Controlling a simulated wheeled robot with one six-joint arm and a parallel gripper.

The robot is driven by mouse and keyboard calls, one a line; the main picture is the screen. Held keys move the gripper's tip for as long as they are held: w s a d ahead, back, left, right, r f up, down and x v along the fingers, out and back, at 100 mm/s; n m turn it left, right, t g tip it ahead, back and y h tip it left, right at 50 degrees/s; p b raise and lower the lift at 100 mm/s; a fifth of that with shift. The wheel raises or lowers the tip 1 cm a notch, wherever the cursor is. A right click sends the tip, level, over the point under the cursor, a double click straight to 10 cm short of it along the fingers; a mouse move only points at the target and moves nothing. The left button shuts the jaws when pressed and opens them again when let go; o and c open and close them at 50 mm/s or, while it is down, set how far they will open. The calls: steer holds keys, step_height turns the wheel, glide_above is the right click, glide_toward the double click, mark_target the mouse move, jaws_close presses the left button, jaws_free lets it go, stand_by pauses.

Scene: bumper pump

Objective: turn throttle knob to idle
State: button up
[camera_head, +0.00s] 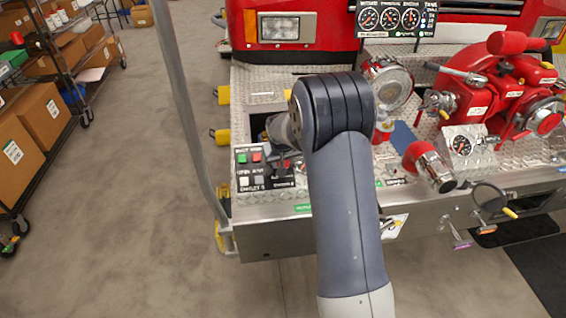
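A dark control panel (262,172) sits at the left front of the bumper deck. It carries a green button (242,158), a red button (257,157), grey squares and small white lettering too small to read surely. I cannot clearly make out the throttle knob; it may be hidden behind my wrist or among the dark parts at the panel's right side. My arm (345,210) reaches forward over the bumper and bends left and down. My gripper (286,152) is at the panel's upper right, mostly hidden by my wrist. Its fingers and any contact cannot be made out.
A red pump (500,95) with gauges and fittings fills the deck's right side. A chrome-and-red nozzle (430,165) juts from the front edge. A grey pole (182,100) stands left of the bumper. Shelves with boxes (40,115) line the far left; the floor between is clear.

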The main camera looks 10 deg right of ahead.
steer(key=n+b, duration=0.2)
steer(key=n, duration=0.3)
steer(key=shift+h, duration=0.3)
steer(key=n+t+b, duration=0.1)
steer(key=n, duration=0.4)
steer(key=shift+a+n+h, duration=0.1)
steer(key=shift+n+h, duration=0.2)
steer(key=n+t, duration=0.1)
steer(key=n, duration=0.4)
steer(key=shift+s, duration=0.1)
steer(key=n+p, duration=0.2)
steer(key=n, duration=0.4)
steer(key=shift+s+f+t, duration=0.1)
steer(key=shift+t, duration=0.3)
steer(key=o, duration=1)
